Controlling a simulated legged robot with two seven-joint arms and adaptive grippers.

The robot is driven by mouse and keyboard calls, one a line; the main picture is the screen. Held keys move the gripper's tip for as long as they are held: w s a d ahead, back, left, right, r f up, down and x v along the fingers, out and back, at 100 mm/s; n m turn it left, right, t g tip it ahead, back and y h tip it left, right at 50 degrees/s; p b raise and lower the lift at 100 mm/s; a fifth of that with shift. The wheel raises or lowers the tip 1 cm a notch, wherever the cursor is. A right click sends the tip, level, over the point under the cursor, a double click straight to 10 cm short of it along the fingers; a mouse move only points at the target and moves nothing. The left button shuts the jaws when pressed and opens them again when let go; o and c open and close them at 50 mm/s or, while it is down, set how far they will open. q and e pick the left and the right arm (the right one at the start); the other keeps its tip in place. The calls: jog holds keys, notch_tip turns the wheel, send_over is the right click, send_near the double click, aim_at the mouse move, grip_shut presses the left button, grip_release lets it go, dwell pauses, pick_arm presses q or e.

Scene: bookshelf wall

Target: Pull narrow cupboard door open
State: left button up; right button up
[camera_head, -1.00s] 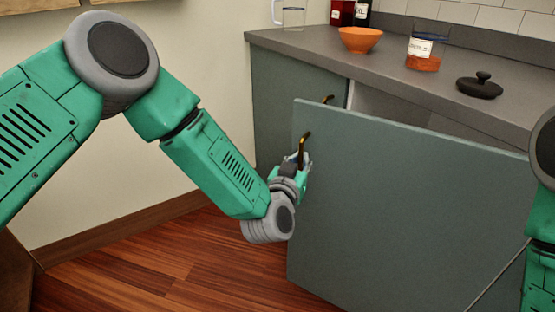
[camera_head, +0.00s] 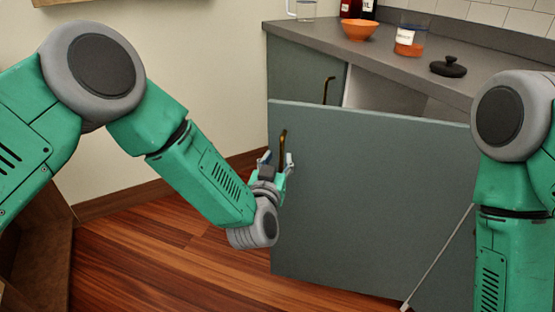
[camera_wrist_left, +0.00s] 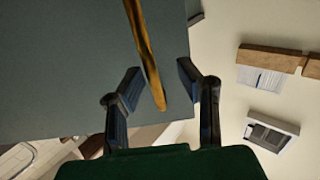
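A wide grey-green cupboard door (camera_head: 370,190) stands swung open in front of the counter, with a brass bar handle (camera_head: 283,148) near its left edge. Behind it, a narrower grey-green door (camera_head: 300,85) with its own brass handle (camera_head: 327,90) looks shut and is partly hidden. My left gripper (camera_head: 276,162) is at the lower end of the wide door's handle. In the left wrist view, the fingers of my left gripper (camera_wrist_left: 153,88) are spread apart, with the brass handle (camera_wrist_left: 143,45) between them. My right arm shows at the right; its gripper is out of view.
The grey counter (camera_head: 400,65) holds an orange bowl (camera_head: 360,30), a jar (camera_head: 410,38), a black lid (camera_head: 448,67), a glass jug (camera_head: 302,10) and bottles. The cupboard opening (camera_head: 390,95) shows behind the wide door. Wood floor (camera_head: 150,250) lies clear below my left arm.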

pick_arm(q)
jog(key=s+a+f, duration=0.1)
jog(key=s, duration=0.9)
jog(key=shift+s+a, duration=0.3)
jog(key=shift+a, duration=0.1)
